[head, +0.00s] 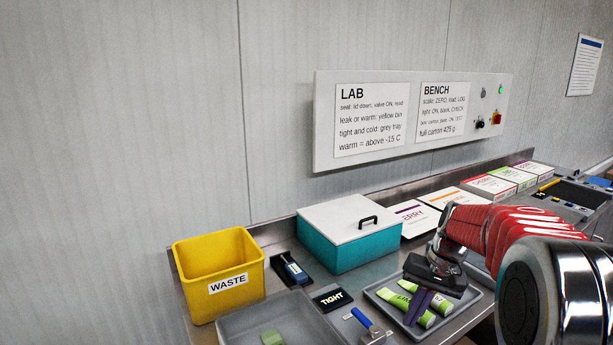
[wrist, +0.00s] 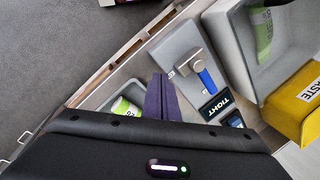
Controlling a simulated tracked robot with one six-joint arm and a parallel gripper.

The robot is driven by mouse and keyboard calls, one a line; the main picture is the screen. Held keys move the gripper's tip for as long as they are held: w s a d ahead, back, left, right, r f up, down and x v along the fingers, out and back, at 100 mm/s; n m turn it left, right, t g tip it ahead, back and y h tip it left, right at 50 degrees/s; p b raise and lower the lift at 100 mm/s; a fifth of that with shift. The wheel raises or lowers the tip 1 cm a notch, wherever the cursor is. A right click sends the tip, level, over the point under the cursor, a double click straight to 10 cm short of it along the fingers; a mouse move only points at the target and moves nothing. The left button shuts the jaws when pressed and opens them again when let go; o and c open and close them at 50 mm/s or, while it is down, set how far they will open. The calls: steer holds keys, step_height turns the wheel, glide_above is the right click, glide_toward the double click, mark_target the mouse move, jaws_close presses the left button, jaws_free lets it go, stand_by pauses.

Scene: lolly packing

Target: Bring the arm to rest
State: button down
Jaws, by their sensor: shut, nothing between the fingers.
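My gripper (head: 418,308) is shut and empty, its two purple fingers together and pointing down over the grey tray (head: 475,309) at the right front of the bench. In the wrist view the closed fingers (wrist: 160,98) show in the middle. Green-and-white lolly packs (head: 392,299) lie in that tray, partly hidden behind the fingers; one green pack also shows in the wrist view (wrist: 125,107). I cannot tell whether the fingertips touch anything. My red and silver arm fills the right of the head view.
A yellow WASTE bin (head: 217,277) stands at the left. A teal box (head: 347,245) with a white lid stands behind the tray. A blue-handled valve (head: 363,318), a TIGHT sign (head: 331,297) and another grey tray (head: 247,327) with a green pack are left of my gripper. Cartons line the back.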

steer(key=s+a+r+n+t+h, duration=0.1)
steer(key=s+a+r, duration=0.1)
steer(key=s, duration=0.6)
steer(key=s+a+r+n+t+h, duration=0.1)
steer(key=s+a+r+t, duration=0.1)
steer(key=s, duration=0.7)
steer(key=s+a+r+n+t, duration=0.1)
steer(key=s+a+r+t, duration=0.1)
steer(key=s+a, duration=0.3)
steer(key=s+r, duration=0.1)
steer(key=s, duration=0.2)
steer(key=shift+s+r+h, duration=0.15)
steer(key=shift+r+h, duration=0.2)
steer(key=shift+h, duration=0.05)
steer(key=c, duration=2.5)
jaws_free()
